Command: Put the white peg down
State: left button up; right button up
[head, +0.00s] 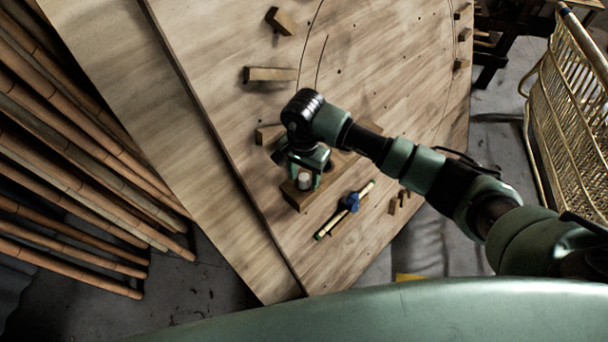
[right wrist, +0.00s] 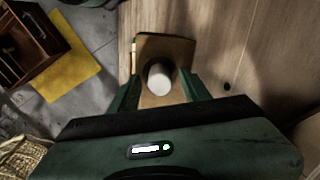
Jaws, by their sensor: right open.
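The white peg (head: 305,179) stands upright on a small wooden block (head: 303,201) on the board. It also shows in the right wrist view (right wrist: 159,78), with its top toward the camera. My right gripper (right wrist: 160,86) is open, with one green finger on each side of the peg. In the head view my right gripper (head: 306,172) reaches down over the block, and its fingers partly hide the peg. Whether the fingers touch the peg I cannot tell. My left gripper is not in view.
Several wooden blocks (head: 270,74) stand around a curved line. Bamboo poles (head: 80,150) lie at the left. A rattan rack (head: 570,110) stands at the right.

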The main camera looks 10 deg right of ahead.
aim_at(303, 177)
jog(key=shift+r+p, duration=0.3)
notch_tip(303, 177, up, 12)
jog(key=p, duration=0.6)
jog(key=shift+a+f, duration=0.1)
jog(key=shift+f, duration=0.05)
